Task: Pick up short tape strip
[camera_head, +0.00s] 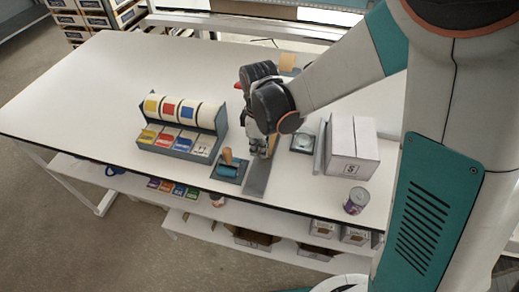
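My gripper (258,148) points down over the front middle of the white table, with its fingers small and dark in the view. Just below it lies a flat grey strip-like piece (257,182). A narrow tan piece (273,144) shows at the right side of the fingers, partly hidden by them. I cannot tell which of these, if either, is the short tape strip, or whether the fingers touch them. Whether the fingers are open or shut is too small to make out.
Left of my gripper stand a blue tool with a tan handle (229,168) and a grey rack of coloured rolls (182,127). To the right are a square dial-like device (303,140), a white box (352,148) and a can (356,201). The table's left side (85,95) is clear.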

